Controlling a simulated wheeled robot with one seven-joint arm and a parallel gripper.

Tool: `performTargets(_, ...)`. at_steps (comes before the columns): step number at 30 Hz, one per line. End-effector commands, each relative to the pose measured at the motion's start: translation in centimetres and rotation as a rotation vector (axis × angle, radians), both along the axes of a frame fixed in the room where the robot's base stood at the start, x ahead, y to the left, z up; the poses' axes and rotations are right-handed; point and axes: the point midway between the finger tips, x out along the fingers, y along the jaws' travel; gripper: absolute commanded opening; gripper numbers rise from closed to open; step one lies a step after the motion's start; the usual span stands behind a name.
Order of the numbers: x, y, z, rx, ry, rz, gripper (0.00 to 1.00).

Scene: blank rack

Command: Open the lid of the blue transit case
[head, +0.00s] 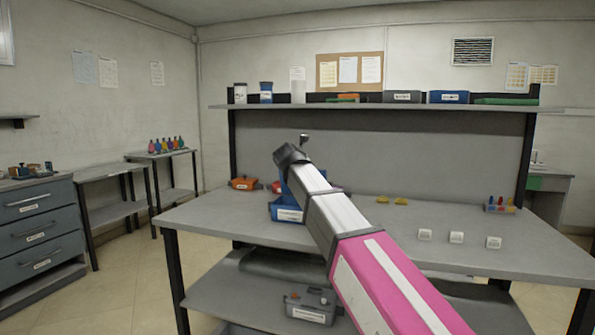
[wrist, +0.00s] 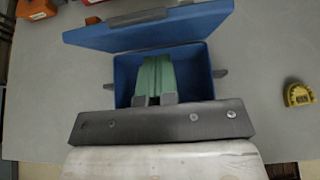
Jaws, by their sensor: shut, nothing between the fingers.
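The blue transit case (head: 287,214) stands on the grey workbench, partly hidden behind my arm in the head view. In the wrist view the case (wrist: 205,75) has its lid (wrist: 150,27) raised and tilted back on the far side, so the inside shows. In the head view my gripper is hidden by the arm.
An orange case (head: 243,184) sits to the left on the bench; a red item (head: 276,187) is beside the blue case. Yellow pieces (head: 400,201) and several white blocks (head: 456,237) lie to the right. A loaded shelf (head: 400,107) runs above the back. The bench's left front is clear.

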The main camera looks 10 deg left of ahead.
Motion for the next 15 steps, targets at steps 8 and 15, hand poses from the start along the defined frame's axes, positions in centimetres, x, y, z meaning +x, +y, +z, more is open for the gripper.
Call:
performTargets(8,2.9,-0.1,1.1,0.000,-0.001,0.000,0.00)
performTargets(15,3.2,-0.2,1.2,0.000,-0.001,0.000,0.00)
